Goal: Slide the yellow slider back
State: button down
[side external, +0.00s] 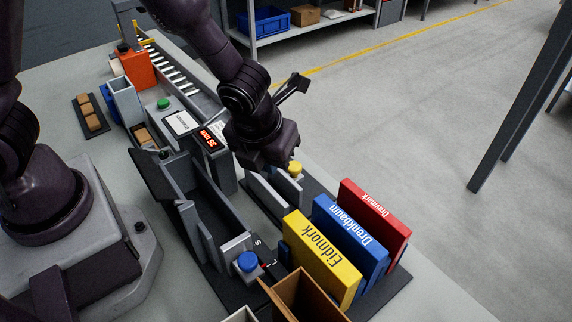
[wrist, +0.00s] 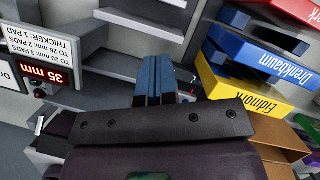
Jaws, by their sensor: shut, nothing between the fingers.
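The yellow slider shows in the side view as a yellow round knob (side external: 295,168) on a grey block, just right of and below my wrist. I cannot make it out in the wrist view. My gripper (wrist: 155,75) shows in the wrist view as two bluish fingers side by side, closed with nothing between them. In the side view my gripper's body hangs over the grey fixture beside the yellow knob, and its fingertips are hidden. I cannot tell whether it touches the slider.
A blue knob (side external: 248,261) stands at the near end of the fixture. Yellow (side external: 322,258), blue (side external: 350,238) and red (side external: 374,215) boxes stand upright at the right. An open cardboard box (side external: 300,296) is in front. A 35 mm display (side external: 207,139) stands left of my wrist.

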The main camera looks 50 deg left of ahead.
aim_at(287, 178)
jog(key=x, duration=0.7)
jog(key=shift+f, duration=0.3)
jog(key=shift+w+a+f, duration=0.1)
jog(key=shift+w+a, duration=0.2)
jog(key=shift+w, duration=0.25)
jog(key=shift+w+a, duration=0.3)
jog(key=shift+w, duration=0.25)
jog(key=shift+w+a+f, duration=0.1)
jog(key=shift+w+a, duration=0.2)
jog(key=shift+w, duration=0.4)
